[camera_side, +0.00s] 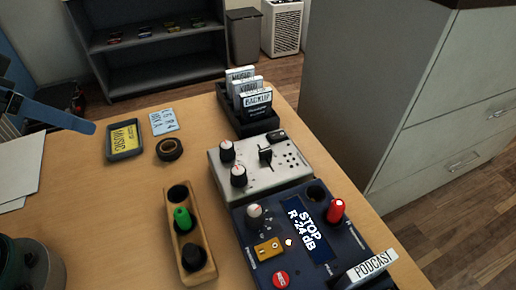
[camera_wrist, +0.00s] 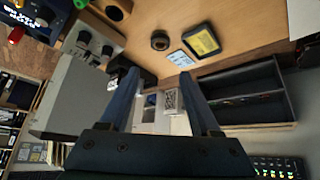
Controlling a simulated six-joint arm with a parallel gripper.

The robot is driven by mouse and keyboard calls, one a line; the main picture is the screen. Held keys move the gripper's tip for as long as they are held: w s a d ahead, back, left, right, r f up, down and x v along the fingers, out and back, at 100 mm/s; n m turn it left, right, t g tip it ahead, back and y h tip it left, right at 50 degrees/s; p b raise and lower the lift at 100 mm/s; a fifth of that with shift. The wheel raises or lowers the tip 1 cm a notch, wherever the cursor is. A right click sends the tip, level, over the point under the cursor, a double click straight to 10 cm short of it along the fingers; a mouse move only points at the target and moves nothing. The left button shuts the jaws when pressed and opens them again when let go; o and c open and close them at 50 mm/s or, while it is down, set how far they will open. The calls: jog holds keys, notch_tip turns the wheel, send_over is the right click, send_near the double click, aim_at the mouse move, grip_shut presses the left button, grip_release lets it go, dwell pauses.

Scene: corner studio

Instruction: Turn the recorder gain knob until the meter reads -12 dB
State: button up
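The dark blue recorder (camera_side: 352,240) sits at the table's front right. Its display (camera_side: 308,229) reads "STOP R -24 dB". On its top are a white knob (camera_side: 255,212) at the left and a red knob (camera_side: 336,210) at the right; I cannot read which is labelled gain. In the wrist view part of the recorder (camera_wrist: 40,22) shows at the top left corner. My gripper (camera_wrist: 160,74) is open and empty, its two blue fingers apart. In the side view a blue part of my arm (camera_side: 45,112) is at the left edge, well away from the recorder.
A grey mixer (camera_side: 262,176) with knobs adjoins the recorder's back. A wooden holder (camera_side: 173,225) with a green knob-like piece stands left of the recorder. A black card rack (camera_side: 240,122), a yellow-label tray (camera_side: 124,153), a blue card (camera_side: 164,121) and a dark ring (camera_side: 169,149) lie farther back.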

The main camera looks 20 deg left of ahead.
jog(key=w+d+r+m+h, duration=0.1)
jog(key=w+d+m+h, duration=0.1)
jog(key=w+d, duration=0.45)
jog(key=m+g, duration=0.3)
jog(key=m, duration=0.3)
send_over(254, 211)
jog(key=s+a, duration=0.2)
jog(key=shift+h, duration=0.3)
notch_tip(254, 211, down, 9)
jog(key=shift+w+d, duration=0.15)
jog(key=shift+d+f+g, duration=0.1)
jog(key=shift+f+g, duration=0.1)
jog(key=shift+g, duration=0.1)
jog(key=shift+x, duration=2.3)
grip_shut()
